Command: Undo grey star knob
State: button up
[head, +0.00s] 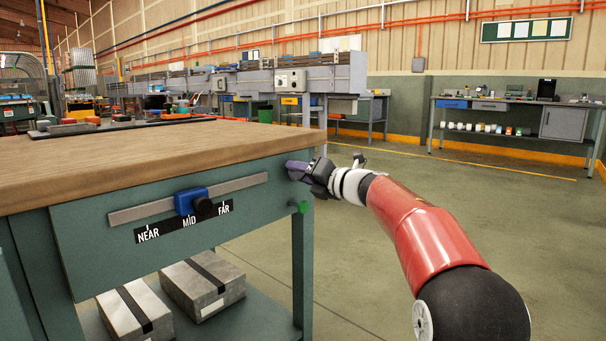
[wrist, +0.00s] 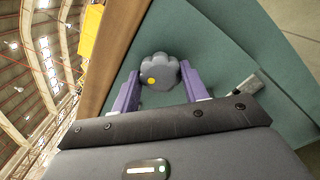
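The grey star knob (wrist: 160,69) shows in the wrist view on the green bench panel, with a yellow dot low on its left side. My gripper (wrist: 160,72) has its two purple fingers on either side of the knob, very close to its edges. I cannot tell whether they touch it. In the head view my gripper (head: 297,170) is at the right end of the bench front, and the knob is hidden behind it.
The bench front carries a rail with a blue slider (head: 190,201) above a NEAR-MID-FAR label (head: 183,225). A green knob (head: 303,207) sits below my gripper. Two strapped boxes (head: 203,285) lie on the lower shelf. The floor to the right is open.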

jog(key=o, duration=0.4)
jog(key=shift+a, duration=0.2)
jog(key=shift+c, duration=0.2)
jog(key=shift+d, duration=0.1)
jog(key=shift+d, duration=0.1)
jog(key=shift+s+d, duration=0.2)
jog(key=shift+d, duration=0.05)
jog(key=v, duration=0.7)
